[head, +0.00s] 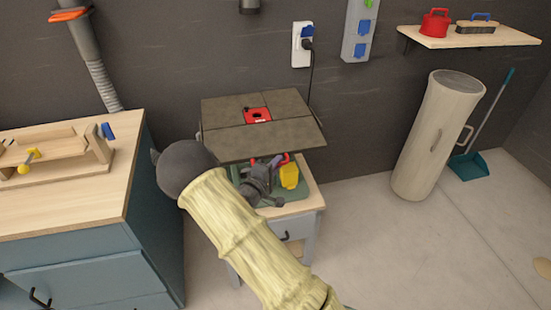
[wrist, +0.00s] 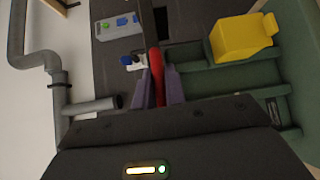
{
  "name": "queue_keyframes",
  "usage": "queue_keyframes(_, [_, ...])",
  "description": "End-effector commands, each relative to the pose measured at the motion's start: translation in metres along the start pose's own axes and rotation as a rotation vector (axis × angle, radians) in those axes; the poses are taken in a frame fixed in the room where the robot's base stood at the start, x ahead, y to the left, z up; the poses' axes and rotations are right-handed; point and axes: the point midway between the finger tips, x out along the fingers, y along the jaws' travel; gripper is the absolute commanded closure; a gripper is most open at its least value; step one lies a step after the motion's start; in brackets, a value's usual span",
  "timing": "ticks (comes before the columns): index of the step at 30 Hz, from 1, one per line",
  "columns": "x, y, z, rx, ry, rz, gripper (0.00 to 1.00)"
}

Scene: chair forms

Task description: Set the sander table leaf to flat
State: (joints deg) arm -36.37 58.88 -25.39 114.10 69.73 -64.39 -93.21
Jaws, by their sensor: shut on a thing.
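The sander table's grey slab top (head: 225,110), with a red insert (head: 257,115), stands above a small pale cabinet. Seams divide the top into panels. The top looks sloped, but I cannot tell which panel is the leaf or its exact angle. My gripper (head: 276,161) is under the top's front edge. In the wrist view, its purple fingers (wrist: 158,90) are shut on a red bar (wrist: 156,65). A bit of the red bar also shows in the head view (head: 284,158). Its attachment is hidden.
A yellow block-like part (head: 289,176) sits on the green base (head: 297,195), right of my gripper. A blue workbench (head: 80,235) stands at left. A pale cylinder (head: 438,135) leans at the wall by a teal dustpan (head: 468,165).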

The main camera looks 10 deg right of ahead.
Motion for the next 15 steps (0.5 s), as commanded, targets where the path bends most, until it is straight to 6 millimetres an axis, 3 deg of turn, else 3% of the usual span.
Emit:
queue_keyframes(1, [-0.001,0.014,0.000,-0.010,0.000,-0.010,1.00])
queue_keyframes(15, [-0.002,0.032,0.002,-0.014,0.001,-0.012,1.00])
